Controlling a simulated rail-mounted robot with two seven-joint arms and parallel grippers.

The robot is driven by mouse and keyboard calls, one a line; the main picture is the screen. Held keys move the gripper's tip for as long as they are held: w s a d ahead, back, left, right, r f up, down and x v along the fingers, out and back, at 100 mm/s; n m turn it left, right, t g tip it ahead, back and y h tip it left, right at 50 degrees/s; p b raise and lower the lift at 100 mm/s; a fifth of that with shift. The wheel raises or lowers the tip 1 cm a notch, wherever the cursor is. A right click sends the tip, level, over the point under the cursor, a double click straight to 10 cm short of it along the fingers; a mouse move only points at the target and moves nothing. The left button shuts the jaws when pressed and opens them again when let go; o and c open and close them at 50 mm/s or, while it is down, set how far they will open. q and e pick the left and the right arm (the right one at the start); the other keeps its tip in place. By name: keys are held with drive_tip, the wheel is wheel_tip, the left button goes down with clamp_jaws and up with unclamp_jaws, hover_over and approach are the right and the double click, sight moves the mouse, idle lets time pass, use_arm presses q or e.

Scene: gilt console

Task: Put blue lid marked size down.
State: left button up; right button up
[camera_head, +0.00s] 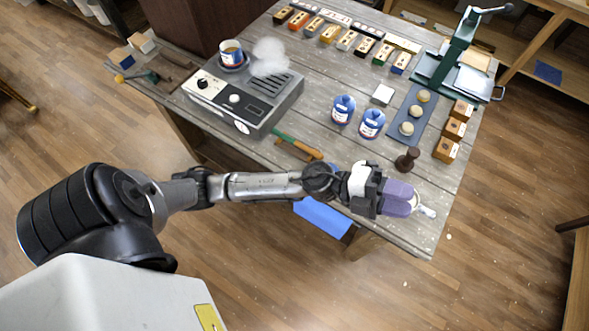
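My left gripper (411,203) reaches over the table's front right corner, its purple fingers close together. Two blue jars with white labels, a left jar (343,109) and a right jar (372,124), stand upright behind the gripper. My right gripper is not in view.
A dark brown stamp-like object (407,160) stands just behind the gripper. Wooden blocks (446,150) line the right edge. A grey hotplate unit (242,98) and a green-and-orange handled tool (297,145) are to the left. Bare grey tabletop (437,190) lies near the front right corner.

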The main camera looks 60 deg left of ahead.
use_arm(q)
drive_tip(key=s+a+f+n+t+y, duration=0.1)
drive_tip(key=s+a+f+n+y, duration=0.1)
drive_tip(key=a+f+n+y, duration=0.65)
drive_tip(key=s+a+f+n+t+y, duration=0.15)
drive_tip(key=a+f+n+y, duration=0.3)
drive_tip(key=n+y, duration=0.75)
drive_tip(key=s+f+n+g+h, duration=0.1)
drive_tip(key=s+f+g, duration=0.4)
drive_tip(key=s, duration=0.4)
drive_tip(key=s+f+n+g+h, duration=0.1)
drive_tip(key=s+f+g, duration=0.3)
drive_tip(key=s, duration=0.5)
drive_tip(key=shift+s+a+f+n+g, duration=0.3)
drive_tip(key=shift+n+g, duration=0.45)
drive_tip(key=shift+g, duration=0.4)
drive_tip(key=shift+h, duration=0.25)
wheel_tip(320, 180, up, 21)
drive_tip(key=p, duration=2.1)
